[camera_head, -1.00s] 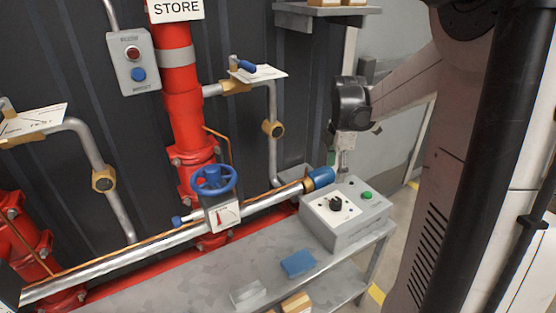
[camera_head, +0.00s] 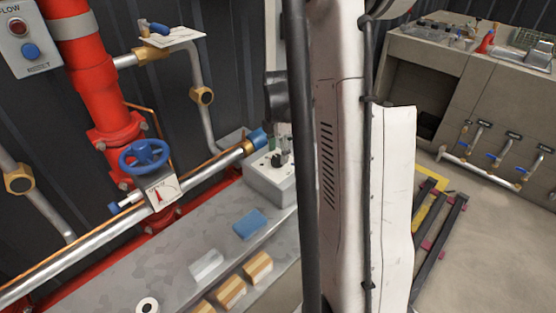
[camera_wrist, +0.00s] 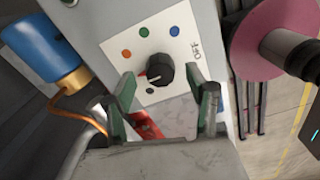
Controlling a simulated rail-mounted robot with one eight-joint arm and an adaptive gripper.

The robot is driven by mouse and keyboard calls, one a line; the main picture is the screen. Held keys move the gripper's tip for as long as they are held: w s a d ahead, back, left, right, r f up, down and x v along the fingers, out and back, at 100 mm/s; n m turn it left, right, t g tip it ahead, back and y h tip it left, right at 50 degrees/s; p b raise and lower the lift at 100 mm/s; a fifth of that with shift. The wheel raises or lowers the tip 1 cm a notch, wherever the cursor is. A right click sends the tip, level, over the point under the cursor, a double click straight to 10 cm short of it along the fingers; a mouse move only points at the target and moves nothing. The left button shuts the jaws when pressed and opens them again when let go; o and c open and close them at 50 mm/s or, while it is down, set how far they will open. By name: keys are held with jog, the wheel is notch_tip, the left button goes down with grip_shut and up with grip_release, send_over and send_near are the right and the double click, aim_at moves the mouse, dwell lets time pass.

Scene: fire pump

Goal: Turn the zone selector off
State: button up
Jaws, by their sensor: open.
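The zone selector is a black knob (camera_wrist: 159,70) on a white plate (camera_wrist: 112,48) with several coloured dots and the printed word OFF at the right.
A pipe with a blue end (camera_head: 258,137) lies beside the box; it shows at the wrist view's left (camera_wrist: 45,50). A blue block (camera_head: 250,223) and several other small blocks lie on the bench (camera_head: 190,238).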

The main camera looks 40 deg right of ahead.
jog(key=shift+f, duration=1.3)
jog(key=c, duration=1.1)
